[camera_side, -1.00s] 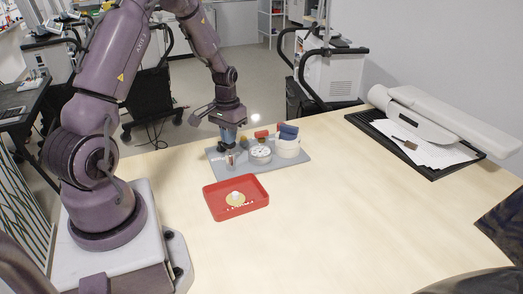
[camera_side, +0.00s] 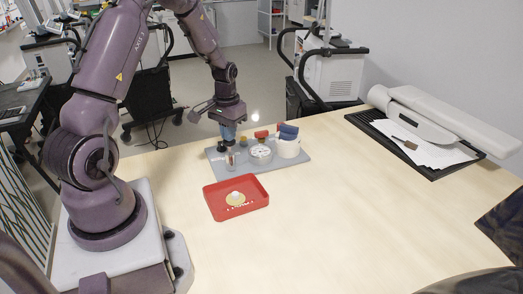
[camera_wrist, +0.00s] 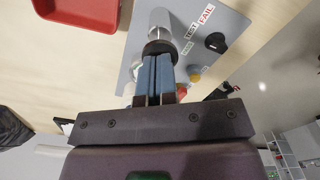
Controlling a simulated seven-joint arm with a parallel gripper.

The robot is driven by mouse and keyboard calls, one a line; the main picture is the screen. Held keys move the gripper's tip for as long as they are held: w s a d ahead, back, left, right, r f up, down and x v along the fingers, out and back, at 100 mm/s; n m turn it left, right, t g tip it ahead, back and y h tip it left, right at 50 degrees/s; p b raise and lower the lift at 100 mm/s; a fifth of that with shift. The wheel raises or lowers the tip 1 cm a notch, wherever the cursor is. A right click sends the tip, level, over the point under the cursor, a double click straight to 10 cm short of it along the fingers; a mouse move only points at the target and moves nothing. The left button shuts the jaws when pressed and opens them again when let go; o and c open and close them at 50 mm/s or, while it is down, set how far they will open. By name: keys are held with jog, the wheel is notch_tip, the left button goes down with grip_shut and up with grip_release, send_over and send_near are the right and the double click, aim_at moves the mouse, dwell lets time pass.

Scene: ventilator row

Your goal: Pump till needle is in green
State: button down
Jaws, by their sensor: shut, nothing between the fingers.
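My gripper (camera_side: 228,134) is shut and empty, pointing down over the left part of a grey panel (camera_side: 272,166). In the wrist view its blue fingertips (camera_wrist: 157,62) are together at a dark round top on a clear or silvery cylinder (camera_wrist: 160,20). I cannot tell whether they touch it. The cylinder also shows in the side view (camera_side: 230,160). A round white gauge (camera_side: 260,154) sits on the panel to its right; its needle and any green band are too small to read. A white cylinder with a blue top (camera_side: 288,144) stands at the panel's right end.
A red tray (camera_side: 210,200) holding a small yellowish disc lies in front of the panel. A black knob (camera_wrist: 215,42) is beside printed labels including "FAIL". A black tray with papers (camera_side: 430,152) is at the right.

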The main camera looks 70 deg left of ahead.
jog(key=shift+f, duration=0.1)
dwell(1.5)
dwell(0.3)
jog(key=shift+f, duration=1.3)
jog(key=shift+r, duration=1.4)
jog(key=shift+f, duration=0.1)
